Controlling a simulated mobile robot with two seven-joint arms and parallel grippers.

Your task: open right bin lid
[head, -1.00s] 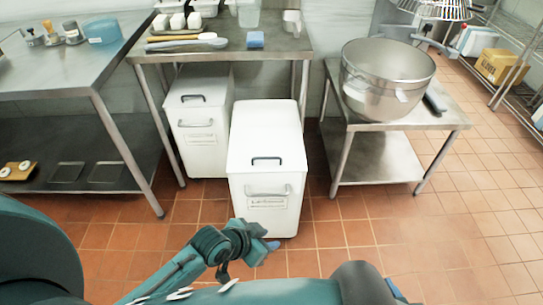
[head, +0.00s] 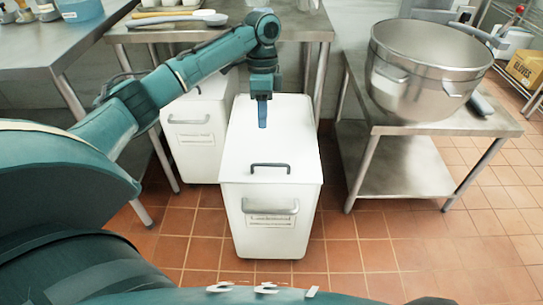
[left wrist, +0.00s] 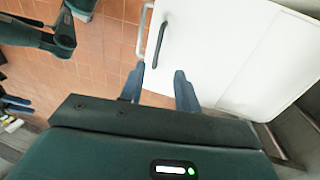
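The right bin (head: 270,226) is a white box standing on the floor. Its white lid (head: 292,135) lies flat and shut. A dark handle (head: 270,167) is on the lid near its front edge. A metal handle (head: 270,207) is on the bin's front. My left gripper (head: 262,124) points down above the lid, behind the dark handle as seen in the head view. In the left wrist view its two fingers (left wrist: 158,85) are apart with nothing between them. The dark handle (left wrist: 161,45) shows just beyond them.
A second white bin (head: 191,135) stands to the left, partly behind my left arm. A steel table (head: 215,36) is above and behind the bins. A low steel stand (head: 400,170) with a large steel bowl (head: 420,85) is on the right. The tiled floor in front is clear.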

